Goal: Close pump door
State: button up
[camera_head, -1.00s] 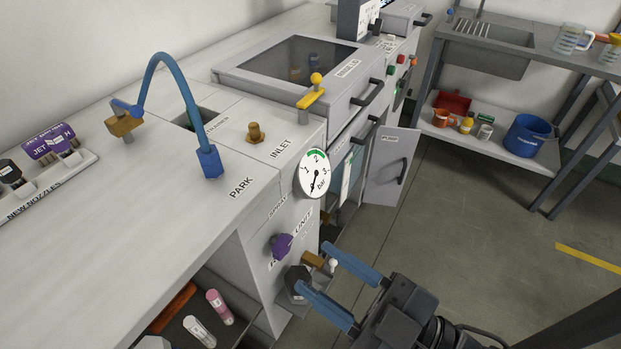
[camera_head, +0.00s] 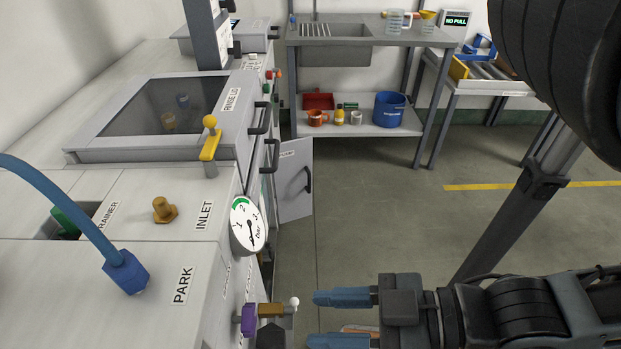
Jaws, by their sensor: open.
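The pump door (camera_head: 294,181) is a grey panel with a dark bar handle (camera_head: 307,179), standing open at the side of the machine beyond the gauge. Its label is too small to read clearly now. My gripper (camera_head: 340,320) has blue fingers, is open and empty, and points left at the lower middle. It is apart from the door, on the near side of it, just right of a small valve with a white knob (camera_head: 294,301). The opening behind the door is mostly hidden by the counter front.
A pressure gauge (camera_head: 247,224) sticks out from the counter's front edge. A yellow lever (camera_head: 210,145) and a blue hose (camera_head: 80,217) stand on top. A sink bench (camera_head: 357,40) with a blue bucket (camera_head: 390,109) is at the back. The floor right of the door is clear.

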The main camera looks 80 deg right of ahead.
aim_at(292, 180)
jog(key=z, duration=1.6)
jog(key=i+j+z, duration=0.1)
jog(key=j+z, duration=0.4)
jog(key=i+j, duration=0.05)
jog(key=j, duration=0.05)
